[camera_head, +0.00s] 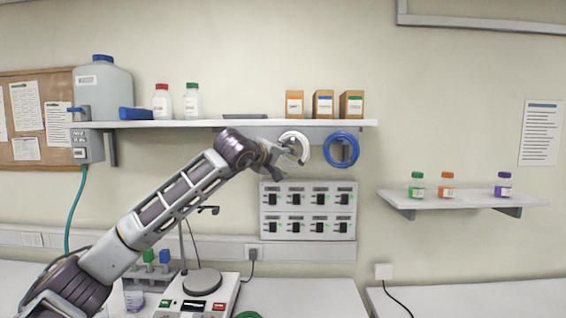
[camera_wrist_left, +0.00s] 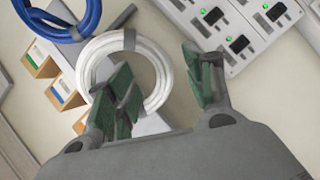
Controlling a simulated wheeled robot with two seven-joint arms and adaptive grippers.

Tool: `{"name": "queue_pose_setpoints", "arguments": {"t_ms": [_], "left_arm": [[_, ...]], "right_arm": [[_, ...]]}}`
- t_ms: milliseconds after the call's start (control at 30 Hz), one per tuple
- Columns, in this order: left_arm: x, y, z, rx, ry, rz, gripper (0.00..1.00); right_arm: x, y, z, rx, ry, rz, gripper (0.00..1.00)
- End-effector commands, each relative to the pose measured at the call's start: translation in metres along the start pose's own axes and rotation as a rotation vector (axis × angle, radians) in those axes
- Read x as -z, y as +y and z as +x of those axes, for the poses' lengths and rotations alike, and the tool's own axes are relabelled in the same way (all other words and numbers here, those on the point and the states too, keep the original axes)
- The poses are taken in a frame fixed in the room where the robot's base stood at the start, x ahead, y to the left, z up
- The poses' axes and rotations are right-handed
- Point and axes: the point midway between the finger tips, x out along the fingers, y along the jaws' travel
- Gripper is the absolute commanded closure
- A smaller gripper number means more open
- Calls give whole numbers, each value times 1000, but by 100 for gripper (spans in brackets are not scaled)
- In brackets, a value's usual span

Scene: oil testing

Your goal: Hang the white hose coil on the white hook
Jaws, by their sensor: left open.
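The white hose coil (camera_head: 302,146) is upright just below the shelf's front edge, left of a blue coil. My left gripper (camera_head: 276,153) is at its left side and hides part of it. In the left wrist view the white coil (camera_wrist_left: 158,62) shows whole-sized, with a grey band near its top. My left gripper (camera_wrist_left: 165,88) is open there, one dark green finger overlapping the coil's ring and opening, the other to the right of it. Whether a finger touches the coil cannot be told. The white hook is not clearly visible. My right gripper is not in view.
The blue coil (camera_head: 342,163) hangs close to the right of the white one. The shelf (camera_head: 250,123) holds bottles and boxes above. A grey switch panel (camera_head: 308,186) is on the wall below. A lower shelf (camera_head: 460,200) stands to the right.

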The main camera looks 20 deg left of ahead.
Motion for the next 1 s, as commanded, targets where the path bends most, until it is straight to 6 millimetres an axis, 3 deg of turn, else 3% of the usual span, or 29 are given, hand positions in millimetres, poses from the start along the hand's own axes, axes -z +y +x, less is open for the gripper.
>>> {"name": "queue_pose_setpoints", "arguments": {"t_ms": [267, 1000], "left_arm": [[1, 0, -22, -1, 1, 1, 47], [0, 0, -109, -1, 1, 1, 47]], "right_arm": [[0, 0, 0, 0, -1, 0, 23], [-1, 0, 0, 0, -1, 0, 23]]}}
